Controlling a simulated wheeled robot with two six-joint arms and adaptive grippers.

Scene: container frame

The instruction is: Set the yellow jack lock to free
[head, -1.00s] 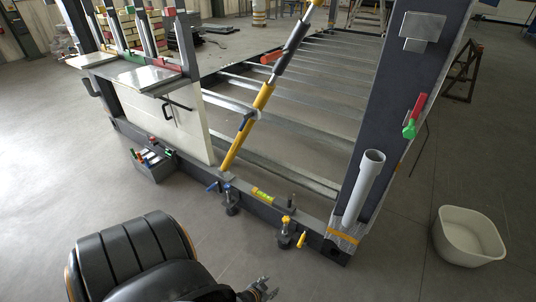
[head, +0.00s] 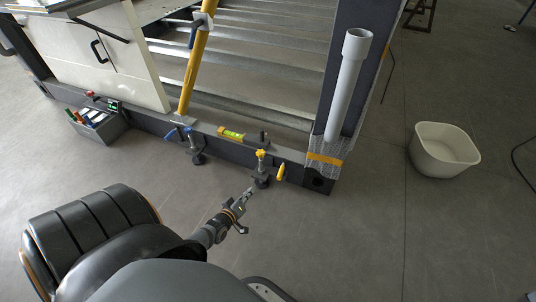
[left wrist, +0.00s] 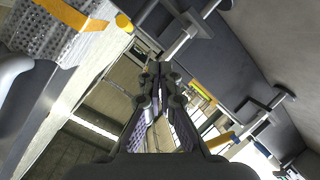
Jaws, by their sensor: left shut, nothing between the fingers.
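The yellow jack (head: 261,156) stands at the frame's front beam, with a yellow top and a dark foot on the floor. A yellow lever (head: 281,172) hangs to its right against the beam. A rounded yellow end (left wrist: 124,22) shows in the left wrist view near a metal screw (left wrist: 182,42); I cannot tell the lock's setting. My left gripper (head: 249,191) is shut and empty, low in front and a little left of the jack, apart from it. Its closed fingertips (left wrist: 158,70) show in the left wrist view. My right gripper is not in view.
A blue-topped jack (head: 193,148) stands left along the beam. A level (head: 231,133) lies on the beam between the jacks. A grey pipe (head: 349,85) leans at the right post, with a white tub (head: 445,150) beyond. The floor in front is mostly clear.

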